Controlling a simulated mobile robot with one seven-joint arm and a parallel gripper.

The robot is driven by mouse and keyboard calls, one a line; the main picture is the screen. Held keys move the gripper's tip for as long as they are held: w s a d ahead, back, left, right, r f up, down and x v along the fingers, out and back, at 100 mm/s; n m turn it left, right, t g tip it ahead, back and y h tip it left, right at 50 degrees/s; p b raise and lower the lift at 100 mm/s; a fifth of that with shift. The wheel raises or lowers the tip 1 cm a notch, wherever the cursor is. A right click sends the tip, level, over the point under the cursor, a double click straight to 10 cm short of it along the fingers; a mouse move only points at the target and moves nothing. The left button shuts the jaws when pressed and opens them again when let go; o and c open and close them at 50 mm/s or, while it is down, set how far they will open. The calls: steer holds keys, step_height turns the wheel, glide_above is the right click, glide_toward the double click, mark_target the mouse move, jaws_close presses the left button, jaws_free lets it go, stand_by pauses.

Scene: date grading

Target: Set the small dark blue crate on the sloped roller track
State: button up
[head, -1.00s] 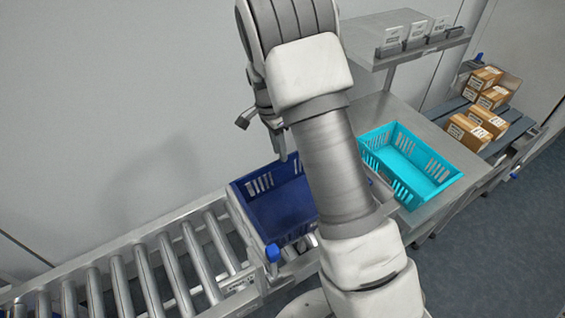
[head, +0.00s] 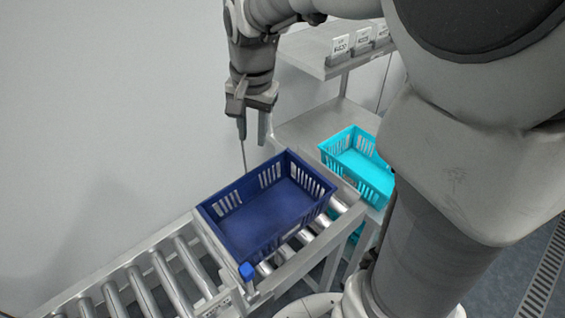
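The small dark blue crate (head: 262,236) is empty and upright on the sloped roller track (head: 172,275), over the rollers at its upper right part. My gripper (head: 253,150) points down above the crate's far wall. Its two fingers stand apart, with a gap between them. The thin tip of the left finger reaches down close to the far rim; I cannot tell whether it touches. The crate's underside is hidden.
A blue knob (head: 247,271) sticks up at the track's near side, beside the crate's corner. A turquoise crate (head: 352,160) stands on the steel table (head: 300,128) to the right, partly hidden by my arm. A shelf (head: 330,62) with label cards is above it. The lower left rollers are clear.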

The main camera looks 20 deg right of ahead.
steer(key=s+r+n+t, duration=0.1)
steer(key=s+n, duration=0.3)
steer(key=s, duration=0.4)
steer(key=s+r+n+t, duration=0.2)
steer(key=s+r+n, duration=0.1)
steer(key=s, duration=0.5)
steer(key=shift+s+d+n+t, duration=0.15)
steer(key=shift+d+n+t, duration=0.15)
steer(key=shift+d+n, duration=0.1)
